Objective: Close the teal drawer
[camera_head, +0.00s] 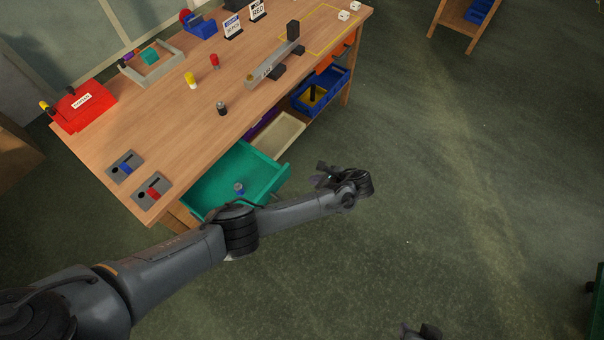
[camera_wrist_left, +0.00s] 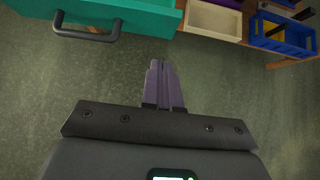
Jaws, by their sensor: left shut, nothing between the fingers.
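The teal drawer (camera_head: 262,167) stands pulled out from the front of the wooden workbench, with a small grey and blue item (camera_head: 239,187) inside it. Its teal front panel (camera_wrist_left: 140,14) and dark bar handle (camera_wrist_left: 88,34) show at the top left of the left wrist view. My left gripper (camera_head: 323,176) is in front of and to the right of the drawer, apart from it. Its purple-grey fingers (camera_wrist_left: 164,84) are shut together with nothing between them. My left arm hides part of the drawer's near side. A dark piece at the bottom edge of the head view (camera_head: 422,331) may be my right gripper, mostly cut off.
A cream drawer (camera_head: 280,135) and a blue bin (camera_head: 325,92) sit beside the teal drawer under the bench. The bench top (camera_head: 150,125) carries a red box (camera_head: 84,106), a grey tray (camera_head: 152,65) and small bottles. The floor ahead of the drawer is clear.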

